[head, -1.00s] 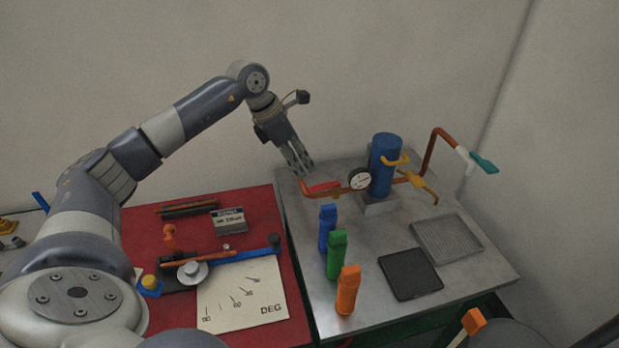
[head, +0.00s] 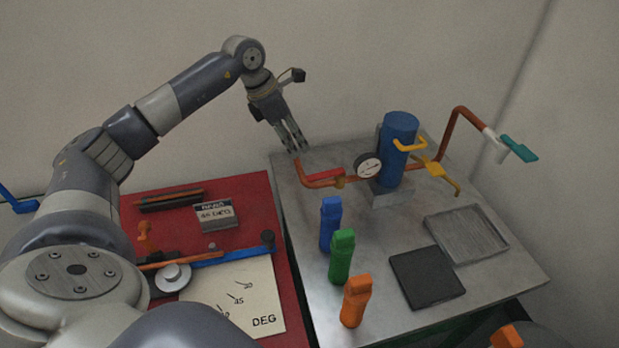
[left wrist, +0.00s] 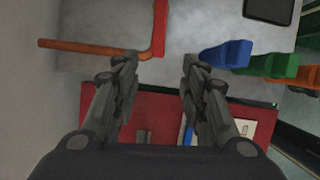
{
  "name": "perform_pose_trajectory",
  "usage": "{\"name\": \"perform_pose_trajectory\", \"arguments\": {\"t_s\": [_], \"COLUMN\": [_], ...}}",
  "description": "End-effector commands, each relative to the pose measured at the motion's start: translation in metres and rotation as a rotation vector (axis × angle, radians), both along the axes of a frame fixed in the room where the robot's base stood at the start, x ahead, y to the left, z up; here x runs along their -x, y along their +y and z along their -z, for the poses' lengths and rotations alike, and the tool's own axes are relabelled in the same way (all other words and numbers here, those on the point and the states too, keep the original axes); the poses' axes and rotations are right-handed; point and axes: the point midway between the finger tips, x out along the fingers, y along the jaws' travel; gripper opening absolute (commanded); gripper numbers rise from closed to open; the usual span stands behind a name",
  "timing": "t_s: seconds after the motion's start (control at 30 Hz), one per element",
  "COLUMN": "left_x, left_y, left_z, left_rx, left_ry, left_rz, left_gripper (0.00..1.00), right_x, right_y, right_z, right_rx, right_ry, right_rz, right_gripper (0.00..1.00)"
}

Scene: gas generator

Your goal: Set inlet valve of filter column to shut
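The blue filter column (head: 398,150) stands on the grey metal table. An orange pipe (head: 310,183) runs to its left side past a round gauge (head: 368,166). A red valve handle (head: 323,174) lies along this pipe. In the left wrist view the pipe (left wrist: 95,49) crosses the upper left and the red handle (left wrist: 159,28) points upward beyond the fingertips. My left gripper (head: 297,149) is above the table's back left, near the pipe's bend and apart from the handle. Its fingers (left wrist: 155,70) are spread and empty. My right gripper does not show.
Blue (head: 330,223), green (head: 342,256) and orange (head: 355,300) upright objects stand at the table's left front. A dark tray (head: 427,277) and a grey tray (head: 467,235) lie to their right. Yellow handles (head: 432,170) and a teal-handled pipe (head: 519,148) are right of the column.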

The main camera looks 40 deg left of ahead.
Motion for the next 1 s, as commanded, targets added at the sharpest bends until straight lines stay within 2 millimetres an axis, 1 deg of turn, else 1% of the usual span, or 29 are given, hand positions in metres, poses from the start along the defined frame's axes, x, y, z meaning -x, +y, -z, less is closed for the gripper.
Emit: {"name": "perform_pose_trajectory", "arguments": {"t_s": [0.03,0.13,0.2,0.37,0.5,0.7,0.9,1.0], "left_x": [0.000,0.000,0.000,-0.004,-0.011,-0.024,-0.032,-0.033], "left_y": [0.000,0.000,0.000,-0.003,-0.009,-0.018,-0.023,-0.024], "left_z": [0.013,0.022,0.024,0.035,0.057,0.092,0.115,0.120], "left_rx": [0.000,0.000,0.000,0.002,0.002,0.002,0.002,0.001], "left_ry": [0.000,0.000,0.000,0.003,0.005,0.004,0.002,0.001], "left_rz": [0.000,0.000,0.000,0.000,0.001,-0.001,-0.001,0.000], "left_gripper": [0.40,0.40,0.40,0.40,0.40,0.40,0.40,0.40], "right_x": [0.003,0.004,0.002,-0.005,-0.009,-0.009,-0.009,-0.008], "right_y": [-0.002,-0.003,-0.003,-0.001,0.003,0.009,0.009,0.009], "right_z": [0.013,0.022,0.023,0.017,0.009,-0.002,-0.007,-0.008], "right_rx": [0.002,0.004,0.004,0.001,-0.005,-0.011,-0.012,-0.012], "right_ry": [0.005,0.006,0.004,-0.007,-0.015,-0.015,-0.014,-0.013], "right_rz": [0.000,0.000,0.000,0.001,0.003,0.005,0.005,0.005], "right_gripper": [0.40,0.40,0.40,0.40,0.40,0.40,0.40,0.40]}}
